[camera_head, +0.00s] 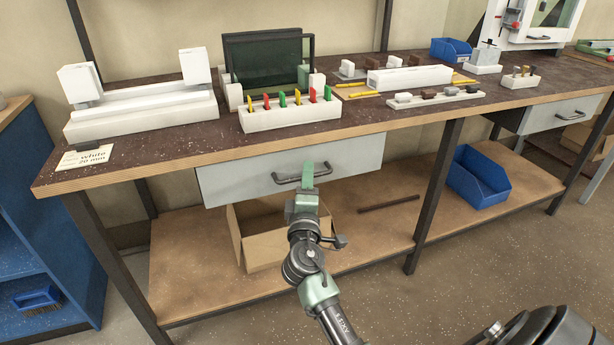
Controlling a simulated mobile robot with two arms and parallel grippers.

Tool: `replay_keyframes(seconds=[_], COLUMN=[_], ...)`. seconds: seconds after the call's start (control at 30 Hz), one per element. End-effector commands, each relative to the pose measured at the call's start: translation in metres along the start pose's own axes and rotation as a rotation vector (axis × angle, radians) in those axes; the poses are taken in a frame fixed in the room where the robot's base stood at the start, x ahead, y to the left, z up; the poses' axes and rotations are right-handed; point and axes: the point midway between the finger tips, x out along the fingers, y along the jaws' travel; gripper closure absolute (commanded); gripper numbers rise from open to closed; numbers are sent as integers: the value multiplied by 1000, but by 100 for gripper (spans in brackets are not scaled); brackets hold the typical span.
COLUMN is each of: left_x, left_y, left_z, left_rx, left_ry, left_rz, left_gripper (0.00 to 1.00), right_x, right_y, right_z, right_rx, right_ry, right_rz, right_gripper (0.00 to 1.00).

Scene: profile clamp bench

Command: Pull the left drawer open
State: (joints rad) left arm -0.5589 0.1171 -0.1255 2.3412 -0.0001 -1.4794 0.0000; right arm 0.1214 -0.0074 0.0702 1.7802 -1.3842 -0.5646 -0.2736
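The left drawer (235,180) has a light grey front and hangs under the workbench top. It looks closed, with its front close under the bench edge. Its dark bar handle (285,179) is near the middle of the front. My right gripper (308,174) is at the handle, with its green fingers overlapping the right half of the bar. The fingers look like one piece from here, so I cannot tell whether they are open or shut, or whether they touch the bar. My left gripper is out of view.
The workbench (190,150) carries white clamp fixtures (140,112) and a rack of coloured pieces (290,118). A cardboard box (265,250) sits on the lower shelf below the drawer. A second drawer (562,114) is at the right. A table leg (432,200) stands right of my arm.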

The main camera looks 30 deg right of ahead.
Motion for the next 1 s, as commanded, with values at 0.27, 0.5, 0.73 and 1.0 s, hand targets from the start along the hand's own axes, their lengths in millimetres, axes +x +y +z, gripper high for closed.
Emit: replay_keyframes(seconds=[0.27, 0.5, 0.73, 1.0], left_x=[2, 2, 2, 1], left_y=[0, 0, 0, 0], left_z=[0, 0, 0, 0], left_rx=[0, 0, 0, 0], left_ry=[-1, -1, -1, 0], left_rz=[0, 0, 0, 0], left_gripper=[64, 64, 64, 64], right_x=[3, 3, 3, 3], right_y=[0, 0, -1, -1], right_z=[0, 0, 0, 0], right_rx=[0, 0, 1, 1], right_ry=[0, 0, 0, 0], right_rz=[-1, -1, -1, -2], right_gripper=[67, 100, 100, 100])
